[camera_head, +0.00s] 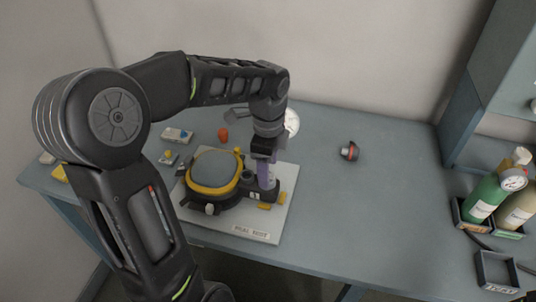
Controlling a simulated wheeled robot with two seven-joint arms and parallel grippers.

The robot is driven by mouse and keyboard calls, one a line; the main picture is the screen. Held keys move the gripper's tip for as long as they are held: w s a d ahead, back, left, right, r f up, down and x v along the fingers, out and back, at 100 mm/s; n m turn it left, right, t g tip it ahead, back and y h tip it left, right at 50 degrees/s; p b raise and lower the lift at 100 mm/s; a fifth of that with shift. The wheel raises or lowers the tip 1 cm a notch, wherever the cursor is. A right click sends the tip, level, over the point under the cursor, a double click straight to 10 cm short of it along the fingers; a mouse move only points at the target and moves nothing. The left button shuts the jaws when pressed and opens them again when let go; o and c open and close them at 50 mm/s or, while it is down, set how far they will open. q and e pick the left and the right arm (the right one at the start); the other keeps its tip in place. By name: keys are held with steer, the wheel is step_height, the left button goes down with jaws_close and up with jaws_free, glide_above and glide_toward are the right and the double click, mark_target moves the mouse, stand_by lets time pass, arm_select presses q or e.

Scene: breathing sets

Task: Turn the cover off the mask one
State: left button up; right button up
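A mask (213,171) with a grey visor and a yellow rim lies on a pale board (232,222) on the blue-grey table. A dark block (265,196) with yellow tabs sits at its right side on the same board. My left gripper (266,178) comes down from above onto this block, right of the visor. A purplish upright part shows at its fingertips. I cannot tell whether the fingers are shut on it, as the gripper hides most of that spot. No separate cover can be made out. My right gripper is not in view.
A dark cap with an orange band (349,151) lies on the clear table right of the board. Small items, including an orange piece (223,134), lie behind the mask. A round white gauge (291,122) is partly hidden behind my arm. Green (485,198) and tan bottles stand in holders at right.

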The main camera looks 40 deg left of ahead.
arm_select(q)
steer(key=shift+f, duration=1.5)
steer(key=shift+c, duration=0.3)
steer(key=c, duration=1.2)
steer(key=shift+o, duration=0.2)
steer(key=n+b, duration=0.1)
steer(key=n, duration=0.2)
steer(key=shift+f+n, duration=0.1)
steer(key=shift+n, duration=0.8)
steer(key=n, duration=0.2)
steer(key=shift+n+b, duration=0.3)
steer(key=shift+b, duration=0.05)
steer(key=shift+n, duration=1.1)
